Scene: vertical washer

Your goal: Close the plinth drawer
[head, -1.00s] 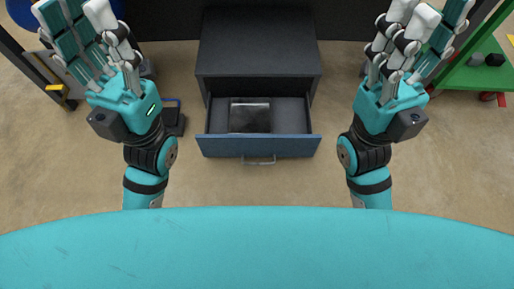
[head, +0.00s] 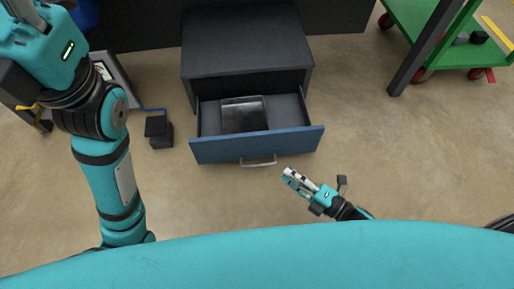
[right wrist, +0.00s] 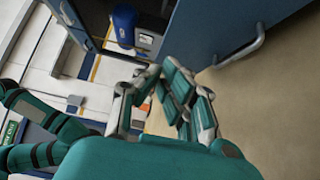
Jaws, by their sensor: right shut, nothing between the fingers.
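The plinth drawer (head: 207,152) stands pulled out of the dark plinth (head: 245,45), with a blue front and a metal handle (head: 259,163). A dark glossy flat item (head: 243,114) lies inside it. My right gripper (head: 287,174) is low in front of the drawer, just right of the handle, with its fingers shut and empty. In the right wrist view the blue drawer front (right wrist: 205,28) and handle (right wrist: 242,50) lie beyond the fingers (right wrist: 172,78); I see no contact. My left gripper (head: 28,8) is at the top left, its fingertips mostly cut off.
A small black box (head: 159,131) with a blue cable stands on the floor left of the drawer. A green cart (head: 425,20) with a dark post stands at the right. The floor (head: 420,150) right of the drawer is clear.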

